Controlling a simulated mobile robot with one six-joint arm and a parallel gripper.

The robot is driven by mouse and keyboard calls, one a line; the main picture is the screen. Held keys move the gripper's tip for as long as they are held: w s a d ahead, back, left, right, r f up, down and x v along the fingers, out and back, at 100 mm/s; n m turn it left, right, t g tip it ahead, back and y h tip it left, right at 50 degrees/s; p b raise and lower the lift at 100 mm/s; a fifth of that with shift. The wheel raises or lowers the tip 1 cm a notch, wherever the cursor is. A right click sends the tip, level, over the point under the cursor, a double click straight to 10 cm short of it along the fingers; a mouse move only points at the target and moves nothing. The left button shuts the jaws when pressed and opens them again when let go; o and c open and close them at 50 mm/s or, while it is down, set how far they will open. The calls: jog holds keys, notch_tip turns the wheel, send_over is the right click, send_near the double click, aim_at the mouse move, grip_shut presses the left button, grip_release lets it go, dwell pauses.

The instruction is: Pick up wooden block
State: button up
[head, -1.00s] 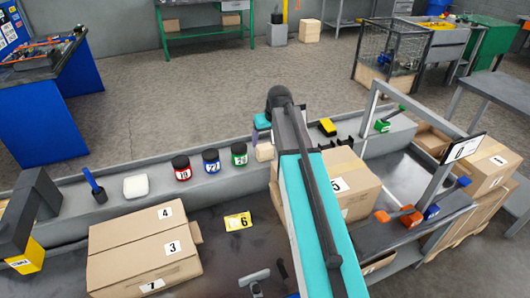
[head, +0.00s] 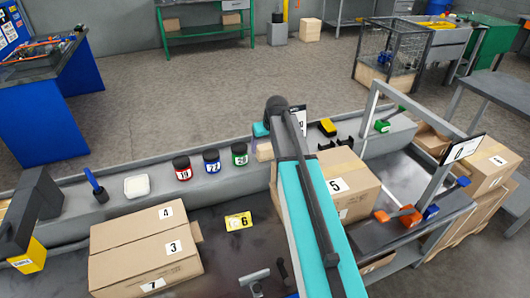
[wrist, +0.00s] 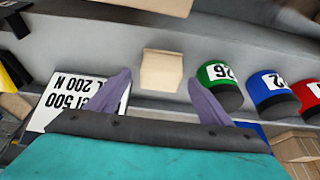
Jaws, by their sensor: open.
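The wooden block (wrist: 161,72) is small, pale tan and stands on the grey ledge in the wrist view. It also shows in the head view (head: 264,152), partly hidden by my arm. My gripper (wrist: 160,80) has two purple fingers spread apart, with the block framed between their tips. I see no finger touching the block, and the remaining gap in depth is hard to tell. In the head view my arm hides most of the gripper.
A green-labelled jar (wrist: 217,83) stands close right of the block in the wrist view, with a blue-labelled jar (wrist: 270,90) beyond. A white sign (wrist: 72,103) is on the left, partly behind a finger. Cardboard box 5 (head: 345,183) sits right of my arm.

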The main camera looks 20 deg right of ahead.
aim_at(265, 147)
jog(key=shift+p+x, duration=0.3)
jog(key=shift+x, duration=1.5)
jog(key=shift+s, duration=0.1)
jog(key=shift+c, duration=0.3)
jog(key=c, duration=1.1)
